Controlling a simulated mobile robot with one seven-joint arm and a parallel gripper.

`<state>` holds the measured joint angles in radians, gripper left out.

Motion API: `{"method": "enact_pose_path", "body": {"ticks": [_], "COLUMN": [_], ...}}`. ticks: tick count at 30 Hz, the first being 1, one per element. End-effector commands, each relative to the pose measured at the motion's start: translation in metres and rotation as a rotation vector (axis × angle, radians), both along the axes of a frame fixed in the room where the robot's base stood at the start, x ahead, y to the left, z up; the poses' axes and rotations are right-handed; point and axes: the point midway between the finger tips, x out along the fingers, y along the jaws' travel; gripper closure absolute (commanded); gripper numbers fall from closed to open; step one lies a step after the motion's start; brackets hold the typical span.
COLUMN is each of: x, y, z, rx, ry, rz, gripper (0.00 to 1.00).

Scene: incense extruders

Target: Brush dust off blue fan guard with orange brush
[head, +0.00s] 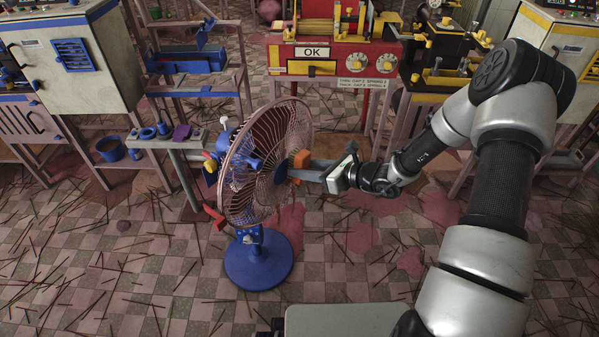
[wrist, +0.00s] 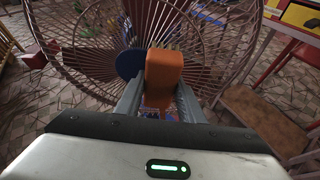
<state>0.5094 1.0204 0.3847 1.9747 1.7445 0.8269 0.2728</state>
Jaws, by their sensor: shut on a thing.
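A pedestal fan with a round blue base (head: 258,262) stands on the tiled floor, left of centre in the head view. Its guard (head: 262,180) is a dusty, brownish-red wire cage that faces right. The guard (wrist: 215,35) fills the upper part of the wrist view, with a blue hub disc (wrist: 130,62) partly hidden at its middle. My gripper (head: 297,174) is shut on the orange brush (head: 301,160) and holds it at the guard's front, near the centre. The brush (wrist: 164,75) stands between the two fingers in the wrist view. Its bristles are hidden, so contact with the wires cannot be told.
A red and yellow machine with an OK sign (head: 312,52) stands behind the fan. A small bench (head: 180,142) with blue parts is to the left, beside a blue bucket (head: 110,148). Thin sticks and reddish powder patches (head: 362,238) litter the floor.

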Motion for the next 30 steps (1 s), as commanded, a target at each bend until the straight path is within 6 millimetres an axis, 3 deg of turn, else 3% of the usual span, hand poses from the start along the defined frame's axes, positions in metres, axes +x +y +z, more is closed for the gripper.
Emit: {"method": "enact_pose_path", "body": {"ticks": [21,30], "x": [0.04,0.044], "y": [-0.026,-0.029], "z": [0.0,0.007], "rx": [0.0,0.002], "ry": [-0.002,-0.001], "rz": [-0.001,0.001], "gripper": [0.83,0.83]}}
